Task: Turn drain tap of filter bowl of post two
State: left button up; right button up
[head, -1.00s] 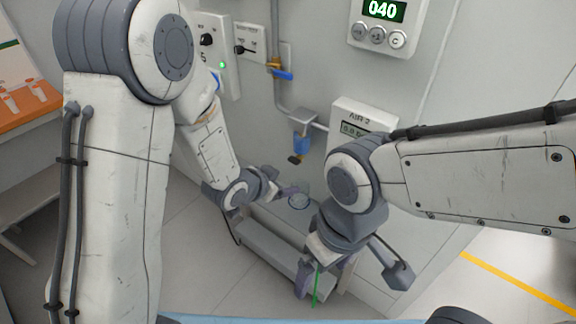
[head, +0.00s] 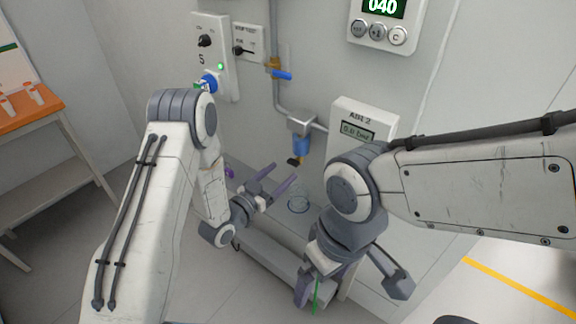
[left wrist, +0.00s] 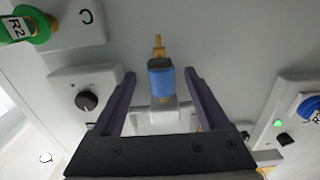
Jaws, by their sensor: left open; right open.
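The filter bowl (head: 302,146) is blue and hangs under a grey head on the wall pipe. Its drain tap (head: 293,161) shows a dark handle at the bottom of the bowl. My left gripper (head: 282,176) is open and empty, its fingers just below and beside the tap. In the left wrist view the blue bowl (left wrist: 161,82) and its brass drain outlet (left wrist: 158,45) appear in line between the open fingers (left wrist: 160,73), with no contact visible. My right gripper (head: 350,288) is open, low in front of the wall. The post number is not readable at the bowl.
A clear round vessel (head: 299,204) stands below the bowl. A valve with a blue handle (head: 282,75) is on the pipe above. A gauge box reading AIR 2 (head: 362,122) is right of the bowl. A control panel (head: 214,60) is at left.

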aim_at(291, 164)
pick_arm(q)
jog(key=shift+x, duration=2.1)
grip_shut()
